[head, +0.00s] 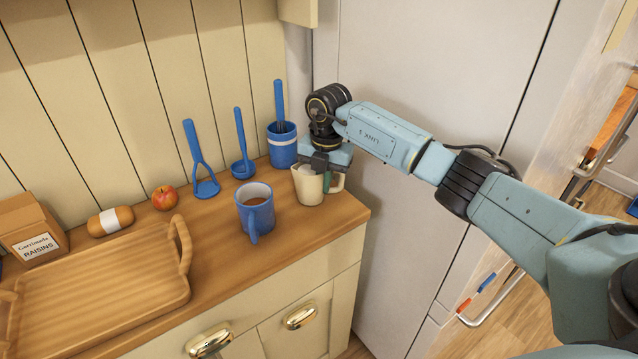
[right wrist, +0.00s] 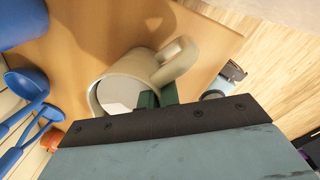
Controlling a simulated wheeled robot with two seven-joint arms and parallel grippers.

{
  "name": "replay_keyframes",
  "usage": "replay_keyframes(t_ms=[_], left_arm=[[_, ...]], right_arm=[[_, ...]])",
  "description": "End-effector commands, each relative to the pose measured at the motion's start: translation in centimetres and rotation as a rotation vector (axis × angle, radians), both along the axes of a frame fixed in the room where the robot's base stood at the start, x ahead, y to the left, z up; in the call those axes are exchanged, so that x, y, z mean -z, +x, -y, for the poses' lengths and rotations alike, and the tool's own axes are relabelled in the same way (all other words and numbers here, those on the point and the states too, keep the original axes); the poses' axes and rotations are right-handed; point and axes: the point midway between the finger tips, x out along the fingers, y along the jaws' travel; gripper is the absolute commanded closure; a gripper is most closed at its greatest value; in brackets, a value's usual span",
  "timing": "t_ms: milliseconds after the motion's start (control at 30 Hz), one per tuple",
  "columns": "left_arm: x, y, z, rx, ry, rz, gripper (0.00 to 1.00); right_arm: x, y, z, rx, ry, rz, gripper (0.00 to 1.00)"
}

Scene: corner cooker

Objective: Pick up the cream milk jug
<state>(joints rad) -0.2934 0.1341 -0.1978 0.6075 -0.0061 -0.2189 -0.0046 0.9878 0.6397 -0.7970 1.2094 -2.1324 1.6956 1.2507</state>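The cream milk jug (head: 309,190) stands upright at the right end of the wooden counter, with its handle to the right. In the right wrist view the jug (right wrist: 118,80) shows a pale inside and its handle pointing up and right. My right gripper (head: 325,180) reaches down from above at the handle side of the rim. Its green fingers (right wrist: 158,97) are close together, with the jug's wall seemingly between them; the tips are partly hidden. The jug appears to rest on the counter. My left gripper is not in view.
A blue mug (head: 256,212) with brown drink stands left of the jug. An apple (head: 165,198) and a wooden tray (head: 105,295) lie left. A tall pale cabinet (head: 400,240) stands right.

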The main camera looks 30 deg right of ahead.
Motion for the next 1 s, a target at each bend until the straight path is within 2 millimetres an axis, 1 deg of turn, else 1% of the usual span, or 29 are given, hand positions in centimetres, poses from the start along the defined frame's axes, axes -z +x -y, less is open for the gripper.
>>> replay_keyframes(t_ms=[33,167,367,1000], left_arm=[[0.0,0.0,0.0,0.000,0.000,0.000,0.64],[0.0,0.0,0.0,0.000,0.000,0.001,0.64],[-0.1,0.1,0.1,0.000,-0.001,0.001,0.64],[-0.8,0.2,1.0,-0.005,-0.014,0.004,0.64]], right_arm=[[0.4,-0.2,0.2,0.003,-0.006,-0.011,1.00],[0.2,-0.3,0.2,0.004,-0.006,-0.013,1.00],[-0.8,-0.2,0.2,0.003,-0.005,-0.010,1.00],[-6.8,-0.1,0.1,0.002,-0.003,-0.004,1.00]])
